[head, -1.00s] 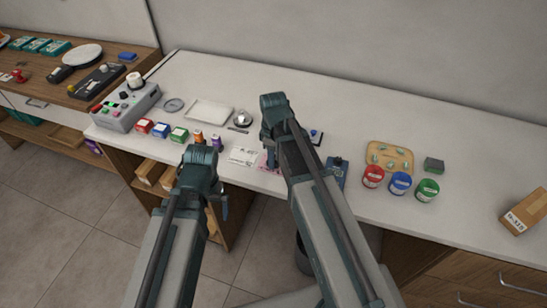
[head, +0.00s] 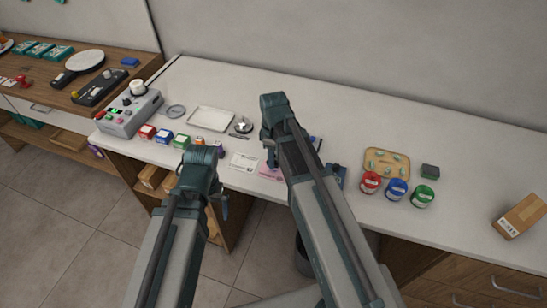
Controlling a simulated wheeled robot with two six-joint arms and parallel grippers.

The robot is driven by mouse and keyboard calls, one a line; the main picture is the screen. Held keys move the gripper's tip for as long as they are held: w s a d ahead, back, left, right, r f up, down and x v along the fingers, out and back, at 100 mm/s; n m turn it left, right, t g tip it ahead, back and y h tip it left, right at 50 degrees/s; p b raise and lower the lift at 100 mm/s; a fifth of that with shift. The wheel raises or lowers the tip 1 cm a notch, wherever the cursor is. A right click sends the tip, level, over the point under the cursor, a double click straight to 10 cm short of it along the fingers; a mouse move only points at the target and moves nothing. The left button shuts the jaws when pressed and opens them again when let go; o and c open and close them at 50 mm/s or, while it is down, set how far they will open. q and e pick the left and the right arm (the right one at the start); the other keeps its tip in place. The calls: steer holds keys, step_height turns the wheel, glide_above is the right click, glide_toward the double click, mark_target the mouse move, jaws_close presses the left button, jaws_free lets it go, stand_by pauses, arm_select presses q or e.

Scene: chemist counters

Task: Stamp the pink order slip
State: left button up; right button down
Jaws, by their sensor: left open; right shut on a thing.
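The pink order slip (head: 270,173) lies on the white counter near its front edge. It is partly hidden by my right gripper and arm. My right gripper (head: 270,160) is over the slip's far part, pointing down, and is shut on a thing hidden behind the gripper. I cannot tell whether that thing touches the slip. A white printed slip (head: 243,161) lies just left of the pink one. My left gripper (head: 223,207) is open and empty, in front of the counter and left of the slip.
A silver bell (head: 242,126) and white tray (head: 210,119) stand behind the slips. Small coloured boxes (head: 163,136) and a grey button device (head: 130,113) are left. A dark blue item (head: 337,173), a wooden tray (head: 386,177) and three lidded jars (head: 396,190) are right. The far right-centre counter is clear.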

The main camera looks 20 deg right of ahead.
steer(key=shift+r+p, duration=1.5)
steer(key=shift+r, duration=0.35)
steer(key=shift+f, duration=0.1)
